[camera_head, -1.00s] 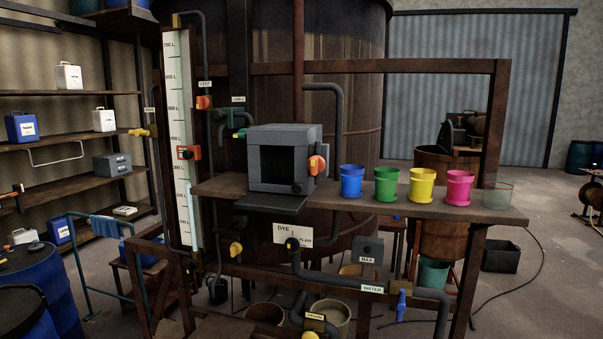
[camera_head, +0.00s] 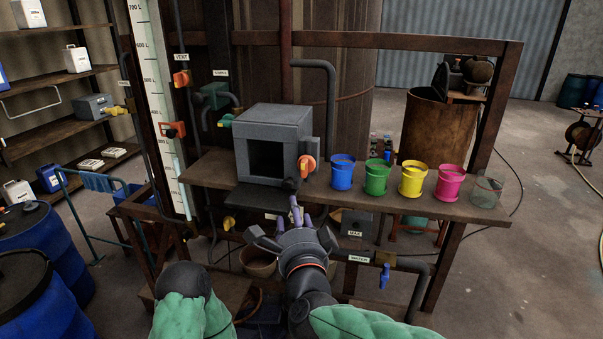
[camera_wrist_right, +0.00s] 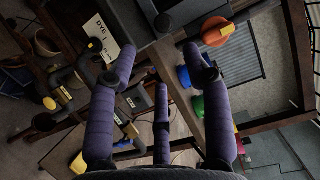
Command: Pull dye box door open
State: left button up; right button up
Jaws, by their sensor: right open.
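The dye box (camera_head: 271,128) is a grey box on the brown shelf, with a dark square front framed in grey. I cannot tell whether that square is an opening or a recessed panel. A dark flap (camera_head: 262,197) juts out below it. A dark knob (camera_head: 291,184) sits at the box's lower right front corner; it also shows in the right wrist view (camera_wrist_right: 164,22). An orange handle (camera_head: 306,166) is on the right side. My right gripper (camera_head: 296,216) is open and empty, its purple fingers spread just below and in front of the knob, apparently apart from it.
Blue (camera_head: 342,172), green (camera_head: 376,178), yellow (camera_head: 412,179) and pink (camera_head: 449,183) cups and a clear beaker (camera_head: 487,189) stand right of the box. A DYE sign (camera_wrist_right: 103,38) and pipes lie below the shelf. Blue drums (camera_head: 45,240) stand at left.

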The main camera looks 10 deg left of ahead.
aim_at(288, 187)
jog(key=x, duration=0.3)
jog(key=p+x, duration=0.1)
jog(key=x, duration=0.3)
jog(key=p+x, duration=0.1)
jog(key=x, duration=0.2)
jog(key=shift+w+a+r, duration=0.1)
jog(key=shift+w+r, duration=0.2)
grip_shut()
